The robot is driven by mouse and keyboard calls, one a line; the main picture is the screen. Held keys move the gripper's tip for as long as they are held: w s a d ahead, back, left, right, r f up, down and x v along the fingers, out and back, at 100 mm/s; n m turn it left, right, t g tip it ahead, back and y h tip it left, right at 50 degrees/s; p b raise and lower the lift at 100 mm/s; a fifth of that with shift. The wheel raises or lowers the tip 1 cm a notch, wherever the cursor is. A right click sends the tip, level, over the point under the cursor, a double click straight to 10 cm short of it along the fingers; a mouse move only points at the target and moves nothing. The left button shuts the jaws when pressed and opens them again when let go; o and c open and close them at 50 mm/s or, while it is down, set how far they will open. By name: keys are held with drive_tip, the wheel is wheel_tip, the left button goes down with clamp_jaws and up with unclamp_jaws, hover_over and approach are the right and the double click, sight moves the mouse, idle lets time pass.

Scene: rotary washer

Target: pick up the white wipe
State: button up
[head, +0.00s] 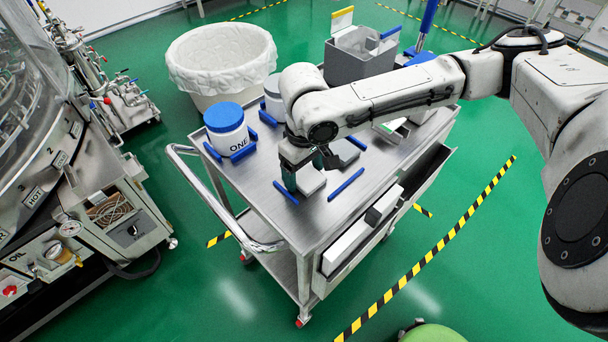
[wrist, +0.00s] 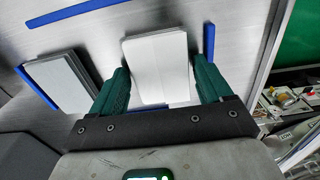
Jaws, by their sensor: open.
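The white wipe (wrist: 157,62) is a pale rectangular stack on the metal cart top, seen in the wrist view; in the head view it shows as a light block (head: 312,181) partly hidden by my gripper. My gripper (head: 301,180) is low over the cart, pointing down. In the wrist view my gripper (wrist: 163,82) is open, with one green finger on each side of the white wipe. I cannot tell whether the fingers touch it. A grey stack (wrist: 62,80) lies to the left of it, apart from the left finger.
Blue strips (head: 346,184) lie around the stacks on the cart top (head: 262,172). White jar ONE (head: 227,134) stands at the left, a grey bin (head: 350,66) behind. An open drawer (head: 360,236) sticks out in front. A lined white bin (head: 222,60) stands beyond.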

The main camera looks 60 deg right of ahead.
drive_tip(key=c, duration=0.8)
drive_tip(key=shift+w+r, duration=0.1)
drive_tip(key=shift+r, duration=0.15)
